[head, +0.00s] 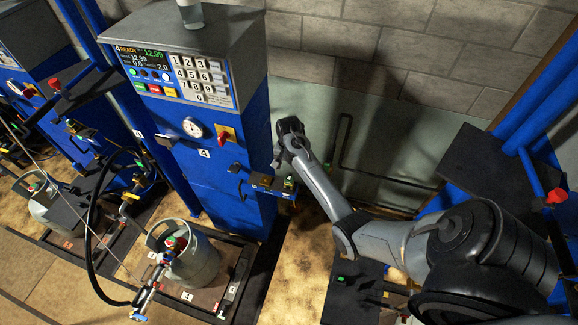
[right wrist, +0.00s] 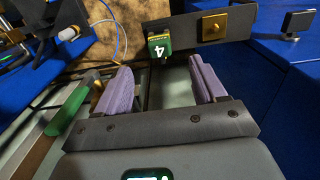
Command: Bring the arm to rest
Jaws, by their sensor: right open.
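My right arm comes in from the lower right in the head view. Its gripper (head: 278,160) is beside the blue scale cabinet (head: 225,150), close above a small side bracket. In the right wrist view the right gripper (right wrist: 164,84) is open, its two purple-padded fingers well apart with nothing between them. A green tag marked 4 (right wrist: 160,47) hangs on the bracket (right wrist: 232,24) just beyond the fingertips. The tips are small and dark in the head view. My left gripper is not in view.
A grey gas cylinder (head: 195,262) stands on the scale platform (head: 238,262) left of the arm. A black hose (head: 91,235) loops beside it. A bottle (head: 191,14) stands on the cabinet. A green bar (right wrist: 68,108) lies left of the fingers. Open floor (head: 297,255) shows below the arm.

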